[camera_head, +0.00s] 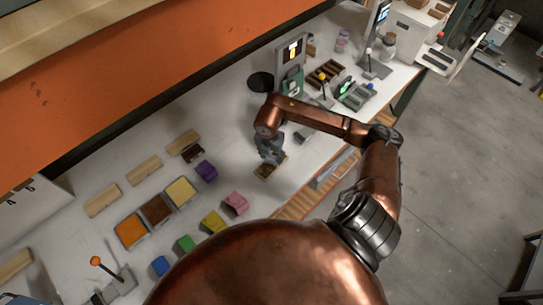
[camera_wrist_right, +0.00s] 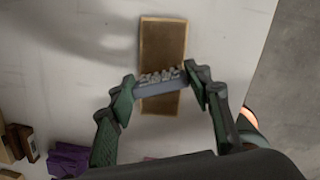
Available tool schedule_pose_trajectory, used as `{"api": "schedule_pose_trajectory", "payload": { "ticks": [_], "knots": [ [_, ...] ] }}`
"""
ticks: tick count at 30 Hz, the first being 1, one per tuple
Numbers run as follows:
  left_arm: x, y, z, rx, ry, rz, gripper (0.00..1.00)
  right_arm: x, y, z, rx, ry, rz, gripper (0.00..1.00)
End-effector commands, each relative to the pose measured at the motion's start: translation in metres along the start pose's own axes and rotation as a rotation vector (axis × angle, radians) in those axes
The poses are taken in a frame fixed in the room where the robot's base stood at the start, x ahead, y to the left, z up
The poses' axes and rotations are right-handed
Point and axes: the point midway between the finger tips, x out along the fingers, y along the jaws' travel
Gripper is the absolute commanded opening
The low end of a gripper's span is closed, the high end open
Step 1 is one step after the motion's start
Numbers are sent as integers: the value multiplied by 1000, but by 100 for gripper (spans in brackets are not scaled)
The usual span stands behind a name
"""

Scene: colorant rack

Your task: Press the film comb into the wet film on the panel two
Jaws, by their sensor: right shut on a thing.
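My right gripper (camera_head: 270,156) is shut on the film comb (camera_wrist_right: 160,83), a small grey bar with a row of teeth along its far edge. In the right wrist view, the gripper (camera_wrist_right: 160,87) has one finger at each end of the comb. The comb lies across a brown rectangular panel (camera_wrist_right: 163,42), covering part of its middle. The panel (camera_head: 264,173) also shows under the gripper in the head view. I cannot tell whether the teeth touch the film, or which number the panel has. My left gripper is not in view.
Orange (camera_head: 131,230), brown (camera_head: 156,208) and yellow (camera_head: 181,190) trays stand left of the panel. Coloured blocks, including a pink one (camera_head: 236,203) and a purple one (camera_head: 206,170), lie nearby. Racks (camera_head: 357,96) and instruments stand farther right. White bench surface is clear around the panel.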

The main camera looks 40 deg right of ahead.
Motion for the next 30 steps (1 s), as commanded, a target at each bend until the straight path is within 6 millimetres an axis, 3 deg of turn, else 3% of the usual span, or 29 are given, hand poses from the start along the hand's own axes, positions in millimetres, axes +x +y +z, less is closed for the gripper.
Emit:
{"api": "schedule_pose_trajectory", "payload": {
  "ticks": [10,30],
  "knots": [
    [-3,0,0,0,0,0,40,-3,-1,-1,-1,2,-2,21],
    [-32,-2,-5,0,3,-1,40,-55,0,7,-1,0,0,21]
  ]
}}
